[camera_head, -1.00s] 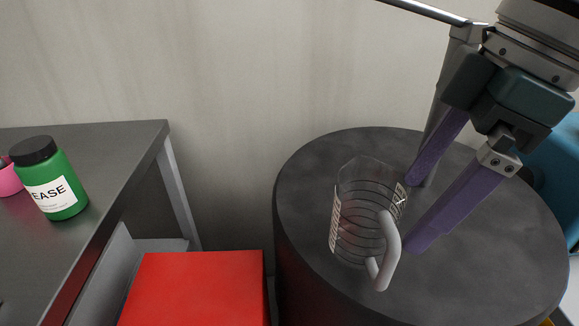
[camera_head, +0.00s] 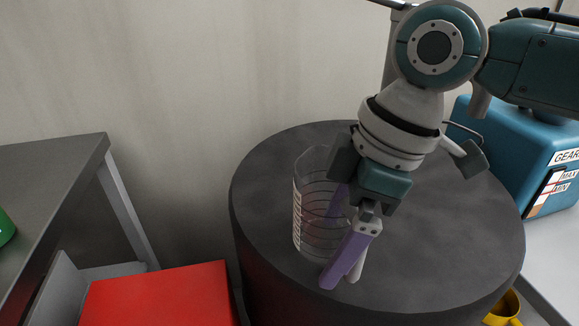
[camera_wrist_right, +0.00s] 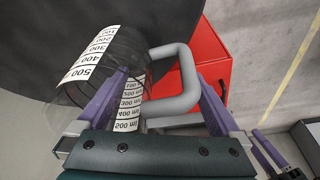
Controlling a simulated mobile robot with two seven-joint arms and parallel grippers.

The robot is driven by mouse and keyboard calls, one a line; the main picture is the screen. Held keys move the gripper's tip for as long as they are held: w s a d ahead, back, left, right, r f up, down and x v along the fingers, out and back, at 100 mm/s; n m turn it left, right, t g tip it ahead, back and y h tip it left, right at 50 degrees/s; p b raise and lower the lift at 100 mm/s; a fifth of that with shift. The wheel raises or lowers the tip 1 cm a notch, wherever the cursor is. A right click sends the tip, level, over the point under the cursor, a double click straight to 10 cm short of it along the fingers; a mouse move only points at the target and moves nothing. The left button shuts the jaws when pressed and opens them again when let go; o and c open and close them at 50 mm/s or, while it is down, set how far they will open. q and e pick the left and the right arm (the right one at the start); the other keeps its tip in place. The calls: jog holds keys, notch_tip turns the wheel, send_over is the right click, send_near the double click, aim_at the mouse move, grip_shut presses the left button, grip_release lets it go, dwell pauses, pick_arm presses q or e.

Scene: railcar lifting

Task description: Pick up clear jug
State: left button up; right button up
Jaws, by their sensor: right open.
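The clear jug (camera_head: 310,225), a see-through beaker with white scale labels and a grey handle (camera_wrist_right: 186,75), stands upright on the round dark drum top. My right gripper (camera_head: 334,250) is open at the jug's handle side, pointing down. In the right wrist view, my right gripper (camera_wrist_right: 163,80) has one purple finger on each side of the handle. One finger overlaps the clear wall; I cannot tell whether it is inside the jug or touching it. Purple finger-like parts at the wrist view's lower right (camera_wrist_right: 267,148) look like my left gripper; its opening is unclear.
The dark drum (camera_head: 440,270) has free room right of the jug. A red box (camera_head: 160,298) stands low at left, near a grey table (camera_head: 50,170) with a green container (camera_head: 5,228) at the edge. A blue gear-oil can (camera_head: 525,150) and a yellow object (camera_head: 505,308) are at right.

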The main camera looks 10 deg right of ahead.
jog(key=shift+c, duration=0.2)
jog(key=c, duration=1.4)
jog(key=shift+r, duration=0.1)
